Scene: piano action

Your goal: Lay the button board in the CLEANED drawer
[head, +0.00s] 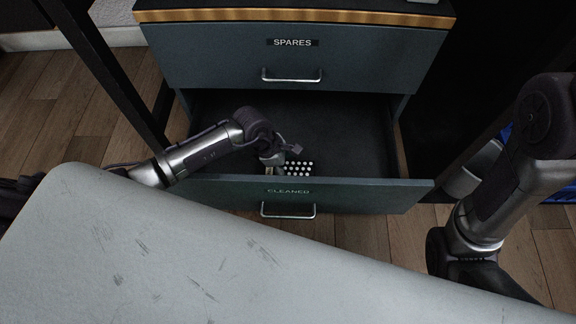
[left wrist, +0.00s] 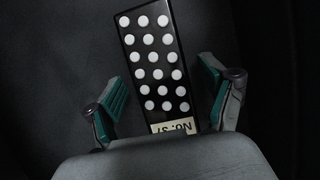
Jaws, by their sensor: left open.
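The CLEANED drawer (head: 357,191) is pulled open below the shut SPARES drawer (head: 222,57). The button board (head: 299,169), dark with rows of white round buttons, lies on the drawer floor just behind the front panel, which hides part of it. In the left wrist view the button board (left wrist: 154,66) has a pale label at its near end. My left gripper (head: 283,153) reaches down into the drawer. Its teal-padded fingers (left wrist: 163,98) are open on either side of the board's near end, with gaps on both sides. My right arm is at the right; its fingers are not visible.
A pale scuffed surface (head: 200,255) fills the foreground and comes close to the drawer front at the left. The drawer floor (head: 340,125) is bare behind and to the right of the board. A dark post (head: 105,70) stands at the left.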

